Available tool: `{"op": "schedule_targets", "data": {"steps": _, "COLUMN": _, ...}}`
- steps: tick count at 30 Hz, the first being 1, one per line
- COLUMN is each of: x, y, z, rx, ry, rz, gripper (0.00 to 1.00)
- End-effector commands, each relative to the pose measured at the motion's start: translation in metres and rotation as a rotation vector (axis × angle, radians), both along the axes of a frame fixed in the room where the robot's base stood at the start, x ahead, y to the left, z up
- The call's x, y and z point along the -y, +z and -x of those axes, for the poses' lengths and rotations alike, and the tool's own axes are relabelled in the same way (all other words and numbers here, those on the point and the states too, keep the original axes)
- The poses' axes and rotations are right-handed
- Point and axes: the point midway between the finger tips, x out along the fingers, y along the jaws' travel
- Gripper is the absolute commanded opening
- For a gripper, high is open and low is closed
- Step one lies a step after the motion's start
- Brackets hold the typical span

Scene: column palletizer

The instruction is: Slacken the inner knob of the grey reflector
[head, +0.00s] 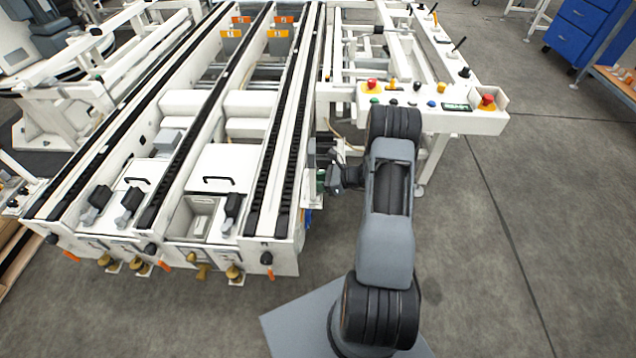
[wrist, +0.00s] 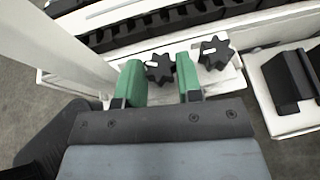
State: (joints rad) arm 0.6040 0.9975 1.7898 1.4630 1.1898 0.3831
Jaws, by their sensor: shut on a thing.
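In the wrist view, the two green fingers of my gripper (wrist: 160,74) stand on either side of a black star-shaped knob (wrist: 160,66) with a white mark, and are shut on it. A second black star knob (wrist: 214,52) sits just to the right, apart from the fingers. Both knobs are on a pale mount beside the conveyor rail. I cannot clearly pick out the grey reflector. In the head view, my gripper (head: 321,181) is at the right side of the conveyor, below the control panel; the knobs are hidden there.
A black block (wrist: 290,76) on a white plate is right of the knobs. A dark toothed conveyor chain (wrist: 150,22) runs behind them. The control panel (head: 430,112) with red emergency buttons is close above my arm. Open floor (head: 490,260) lies to the right.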

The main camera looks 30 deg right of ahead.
Motion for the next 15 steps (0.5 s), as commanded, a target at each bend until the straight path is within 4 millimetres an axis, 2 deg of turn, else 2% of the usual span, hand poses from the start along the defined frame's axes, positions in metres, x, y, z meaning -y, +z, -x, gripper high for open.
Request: {"op": "schedule_targets", "data": {"steps": 15, "x": 0.0027, "y": -0.0027, "z": -0.0059, "rx": 0.002, "ry": 0.347, "rz": 0.001, "gripper": 0.10}}
